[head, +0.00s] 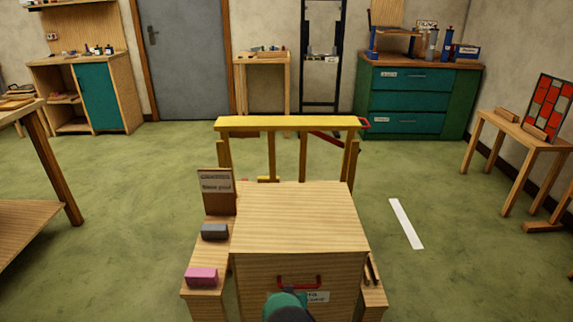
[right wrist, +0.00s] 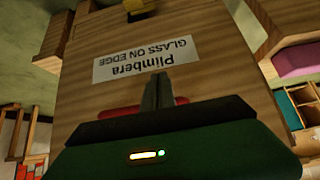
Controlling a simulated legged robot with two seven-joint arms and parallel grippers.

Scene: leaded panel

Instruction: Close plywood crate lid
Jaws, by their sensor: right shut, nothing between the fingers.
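The plywood crate (head: 299,262) stands in the middle of the head view. Its flat top panel (head: 300,215) lies level, and no gap shows along its front edge. A red handle (head: 298,281) is on the front face, above a white label that is upside down in the right wrist view (right wrist: 145,58). My right gripper (right wrist: 158,92) is shut and empty, its fingertips in front of the face between handle and label; I cannot tell whether they touch. Its green body (head: 286,304) covers part of the label in the head view. My left gripper is not in view.
A low bench beside the crate holds a pink block (head: 201,277), a grey block (head: 214,231) and a small sign (head: 216,190). A yellow-topped rack (head: 290,124) stands behind the crate. A white strip (head: 405,223) lies on the open green floor at right.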

